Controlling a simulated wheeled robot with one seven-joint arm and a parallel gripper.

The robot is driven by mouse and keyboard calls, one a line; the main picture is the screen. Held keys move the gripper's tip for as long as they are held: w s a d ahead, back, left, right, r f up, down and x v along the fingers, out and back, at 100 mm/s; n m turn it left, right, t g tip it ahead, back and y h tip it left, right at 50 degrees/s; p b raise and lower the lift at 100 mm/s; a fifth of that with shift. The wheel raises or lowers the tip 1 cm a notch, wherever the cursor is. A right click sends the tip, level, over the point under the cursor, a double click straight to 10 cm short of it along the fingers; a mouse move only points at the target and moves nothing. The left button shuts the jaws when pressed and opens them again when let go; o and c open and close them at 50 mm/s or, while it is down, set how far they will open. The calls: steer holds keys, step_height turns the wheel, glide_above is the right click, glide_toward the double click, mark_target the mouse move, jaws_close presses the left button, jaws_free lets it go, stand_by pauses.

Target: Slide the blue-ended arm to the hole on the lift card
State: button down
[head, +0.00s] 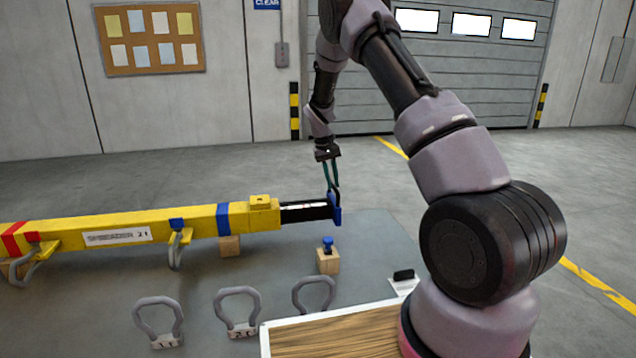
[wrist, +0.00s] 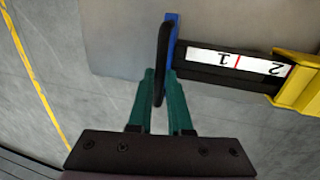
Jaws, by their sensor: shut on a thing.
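A yellow spreader beam (head: 150,232) lies across the left of the grey table. A black sliding arm (head: 305,212) sticks out of its right end and ends in a blue plate (head: 337,209) with a dark handle. My gripper (head: 332,188) is shut on that handle from above. In the wrist view, my green fingers (wrist: 160,100) close on the dark handle (wrist: 162,60) beside the blue plate (wrist: 171,40). The black arm (wrist: 225,65) carries a white strip marked 1 and 2, with a red line between them. The lift card (head: 403,285) is at the table's right, its text unreadable.
A blue-topped pin (head: 328,243) stands in a wooden block (head: 328,262) in front of the arm. Several grey shackles (head: 237,308) stand along the table's front. A wooden-topped board (head: 335,335) is at the near right. The space right of the blue plate is clear.

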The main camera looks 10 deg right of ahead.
steer(key=shift+d, duration=0.2)
steer(key=c, duration=0.8)
jaws_free()
steer(key=shift+c, duration=0.2)
steer(key=shift+r, duration=0.1)
step_height(320, 180, up, 10)
steer(key=a, duration=0.2)
steer(key=shift+r, duration=0.25)
